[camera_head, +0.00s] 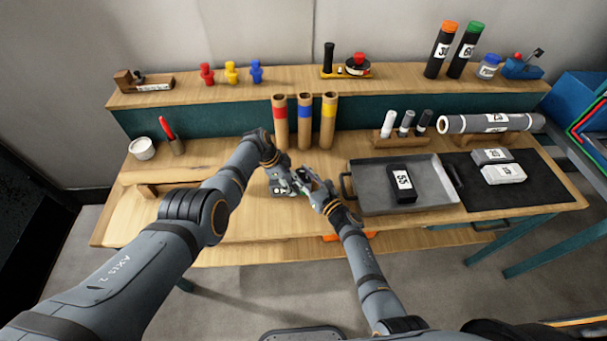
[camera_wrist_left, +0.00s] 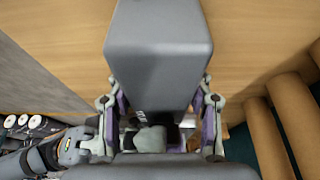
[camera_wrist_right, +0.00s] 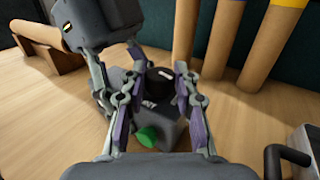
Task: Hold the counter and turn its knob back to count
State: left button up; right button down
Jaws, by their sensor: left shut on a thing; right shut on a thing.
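The counter (camera_wrist_right: 170,125) is a small dark grey box with a black knob (camera_wrist_right: 160,78) bearing a white mark, and a green button (camera_wrist_right: 147,137). In the head view the counter (camera_head: 277,188) is at the table's middle, partly hidden by both grippers. My left gripper (camera_head: 281,178) is shut on the counter body; its fingers flank the large grey body (camera_wrist_left: 160,50) in the left wrist view. My right gripper (camera_wrist_right: 158,75) is shut on the knob, with a finger on each side of it. It also shows in the head view (camera_head: 306,186). The exact finger contact is partly hidden.
Cardboard tubes with red, blue and yellow bands (camera_head: 305,125) stand just behind the grippers. A grey tray (camera_head: 365,200) holding a black block (camera_head: 401,185) is to the right.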

jog(key=c, duration=1)
grip_release()
jog(key=v, duration=1.2)
jog(key=shift+w, duration=0.1)
